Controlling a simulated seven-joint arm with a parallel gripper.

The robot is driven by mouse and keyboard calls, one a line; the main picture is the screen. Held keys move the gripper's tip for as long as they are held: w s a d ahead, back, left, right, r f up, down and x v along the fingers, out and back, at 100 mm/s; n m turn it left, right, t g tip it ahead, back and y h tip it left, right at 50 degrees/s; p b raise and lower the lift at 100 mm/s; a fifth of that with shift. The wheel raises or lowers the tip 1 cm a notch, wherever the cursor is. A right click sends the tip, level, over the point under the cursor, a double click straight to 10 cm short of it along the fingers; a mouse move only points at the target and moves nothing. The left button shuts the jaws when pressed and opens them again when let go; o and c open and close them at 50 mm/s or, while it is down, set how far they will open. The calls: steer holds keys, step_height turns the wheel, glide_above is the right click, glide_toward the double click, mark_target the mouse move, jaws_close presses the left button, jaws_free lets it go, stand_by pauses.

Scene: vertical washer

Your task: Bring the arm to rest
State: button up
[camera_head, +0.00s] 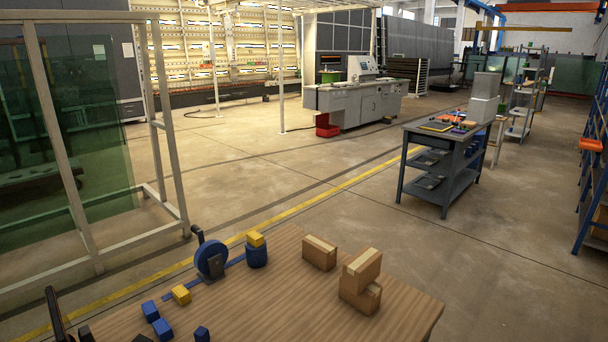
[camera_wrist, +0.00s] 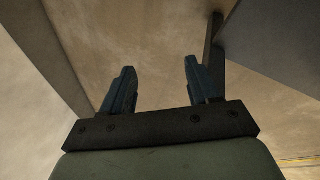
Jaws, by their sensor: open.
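My gripper (camera_wrist: 160,82) shows in the wrist view with its two dark fingers apart and nothing between them. Beyond the fingers is a plain tan, floor-like surface. The head view does not clearly show the gripper; only dark parts stand at its lower left edge, and I cannot tell what they are. The wooden table (camera_head: 300,290) fills the bottom of the head view.
A glass-panel frame (camera_head: 160,130) stands left. A grey workbench (camera_head: 440,160) stands beyond.

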steer(key=s+a+f+n+g+y, duration=0.1)
steer(key=s+a+f+g+y, duration=0.1)
steer(key=s+a, duration=0.8)
steer(key=s+a+f+n+g+y, duration=0.2)
steer(key=s+a+f+g, duration=0.3)
steer(key=s+a, duration=0.6)
steer(key=s+f, duration=0.2)
steer(key=s, duration=0.4)
steer(key=shift+s+a+f+n, duration=0.15)
steer(key=shift+a+f+n, duration=0.1)
steer(key=shift+n, duration=0.05)
